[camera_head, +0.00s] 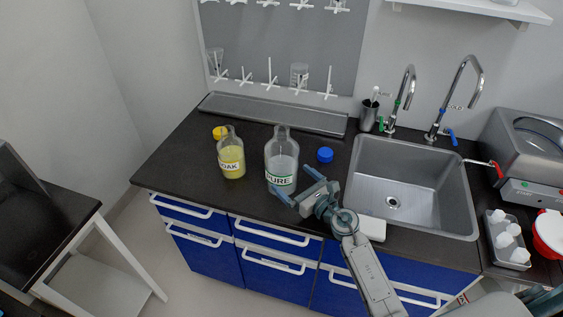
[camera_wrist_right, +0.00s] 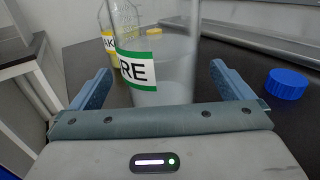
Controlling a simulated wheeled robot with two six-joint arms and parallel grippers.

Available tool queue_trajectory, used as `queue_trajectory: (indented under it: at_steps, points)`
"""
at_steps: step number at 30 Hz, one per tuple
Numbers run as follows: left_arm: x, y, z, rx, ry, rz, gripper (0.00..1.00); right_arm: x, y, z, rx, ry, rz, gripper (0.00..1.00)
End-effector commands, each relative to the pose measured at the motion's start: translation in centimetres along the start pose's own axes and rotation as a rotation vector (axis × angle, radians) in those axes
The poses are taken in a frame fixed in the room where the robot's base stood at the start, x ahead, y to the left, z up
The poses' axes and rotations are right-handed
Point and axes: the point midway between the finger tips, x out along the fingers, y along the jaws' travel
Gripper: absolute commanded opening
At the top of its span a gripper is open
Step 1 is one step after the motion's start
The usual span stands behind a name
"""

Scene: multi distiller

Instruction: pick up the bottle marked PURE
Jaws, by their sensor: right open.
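The bottle marked PURE (camera_head: 281,163) is clear, holds a pale liquid and stands upright on the dark counter without a cap. My right gripper (camera_head: 281,194) is at its lower front, open. In the right wrist view the PURE bottle (camera_wrist_right: 160,70) stands between the two blue fingers of my right gripper (camera_wrist_right: 162,88), which are spread to either side of it. I cannot tell whether a finger touches the glass. My left gripper is not in view.
A bottle of yellow liquid marked SOAK (camera_head: 232,158) stands left of it, near a yellow cap (camera_head: 220,132). A blue cap (camera_head: 325,155) lies to the right. A sink (camera_head: 405,190) with two taps is further right. A drying rack (camera_head: 272,112) is behind.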

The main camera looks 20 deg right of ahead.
Motion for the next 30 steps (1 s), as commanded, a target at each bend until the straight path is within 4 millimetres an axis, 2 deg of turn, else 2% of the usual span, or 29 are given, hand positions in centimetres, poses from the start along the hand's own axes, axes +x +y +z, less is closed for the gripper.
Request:
queue_trajectory:
  at_steps: [5,13,22,30]
  points:
    - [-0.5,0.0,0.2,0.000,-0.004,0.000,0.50,1.5,0.1,0.1,0.003,-0.002,0.000,1.00]
    - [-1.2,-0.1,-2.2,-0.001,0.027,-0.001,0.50,5.2,0.3,-0.1,0.003,-0.001,-0.001,1.00]
    - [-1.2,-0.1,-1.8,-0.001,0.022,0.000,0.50,5.6,0.3,-0.2,0.002,-0.001,-0.001,1.00]
    - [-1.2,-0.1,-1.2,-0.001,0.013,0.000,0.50,5.6,0.3,-0.2,0.002,-0.001,-0.001,0.47]
